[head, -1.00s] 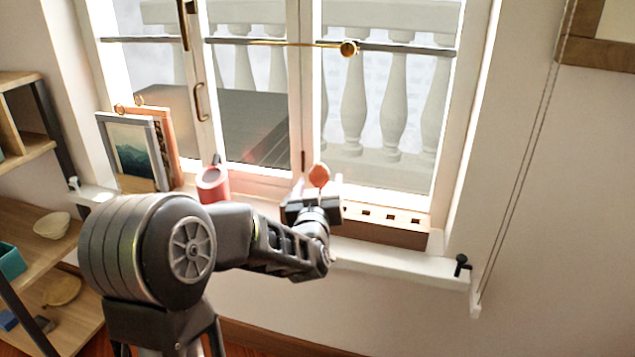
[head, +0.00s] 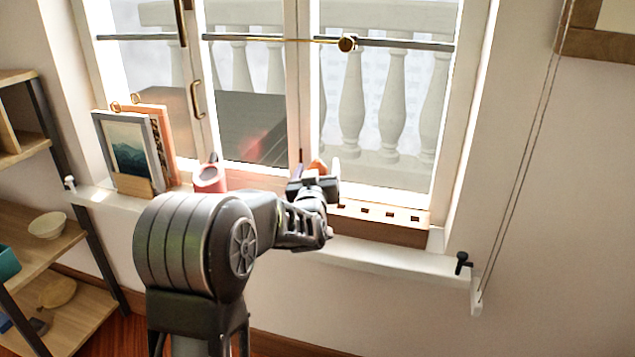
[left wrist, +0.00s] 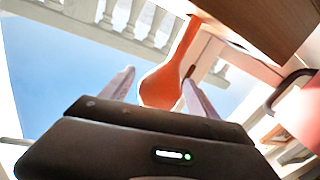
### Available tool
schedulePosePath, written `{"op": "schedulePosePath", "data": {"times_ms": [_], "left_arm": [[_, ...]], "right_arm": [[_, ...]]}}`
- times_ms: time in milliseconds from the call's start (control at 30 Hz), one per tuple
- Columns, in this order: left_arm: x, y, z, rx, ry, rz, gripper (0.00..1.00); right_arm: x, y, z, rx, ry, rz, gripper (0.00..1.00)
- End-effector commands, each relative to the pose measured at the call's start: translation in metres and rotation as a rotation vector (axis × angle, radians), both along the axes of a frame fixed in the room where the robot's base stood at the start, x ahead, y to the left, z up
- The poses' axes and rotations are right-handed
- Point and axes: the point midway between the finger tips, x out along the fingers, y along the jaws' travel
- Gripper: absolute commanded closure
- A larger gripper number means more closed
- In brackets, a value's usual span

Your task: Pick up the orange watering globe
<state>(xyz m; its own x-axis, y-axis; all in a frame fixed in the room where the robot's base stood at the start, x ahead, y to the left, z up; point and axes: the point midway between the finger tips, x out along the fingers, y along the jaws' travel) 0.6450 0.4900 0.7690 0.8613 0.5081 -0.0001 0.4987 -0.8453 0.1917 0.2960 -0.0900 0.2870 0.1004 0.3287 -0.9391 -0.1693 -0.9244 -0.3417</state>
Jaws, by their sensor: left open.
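The orange watering globe (left wrist: 163,86) shows in the left wrist view as a round bulb with a long neck. Its bulb lies between the two fingers of my left gripper (left wrist: 158,88), which are open, one on each side; I cannot tell whether either touches it. In the head view only a small orange part of the globe (head: 317,165) shows behind my left gripper (head: 319,168) at the window sill. The rest of it is hidden by the gripper. My right gripper is not in view.
A wooden box with square holes (head: 385,222) stands on the white sill (head: 400,258). A red watering can (head: 210,178) and framed pictures (head: 130,155) stand to the left. A shelf (head: 45,235) with a bowl (head: 48,225) is at far left. The window handle (head: 197,98) juts out.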

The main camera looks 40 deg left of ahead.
Motion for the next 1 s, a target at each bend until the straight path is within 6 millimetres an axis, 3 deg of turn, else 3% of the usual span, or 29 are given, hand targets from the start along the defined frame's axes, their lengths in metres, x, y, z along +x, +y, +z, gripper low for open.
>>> {"op": "schedulePosePath", "data": {"times_ms": [167, 700, 1000], "left_arm": [[0.0119, 0.0064, 0.0000, 0.000, 0.000, -0.001, 0.31], [0.0115, 0.0062, 0.0005, 0.000, 0.000, -0.001, 0.31], [0.0115, 0.0062, 0.0005, 0.000, 0.000, -0.001, 0.54]], "right_arm": [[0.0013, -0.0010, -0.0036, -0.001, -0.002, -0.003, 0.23], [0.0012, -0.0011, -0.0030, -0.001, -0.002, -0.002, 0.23], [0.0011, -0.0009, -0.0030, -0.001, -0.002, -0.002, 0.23]]}}
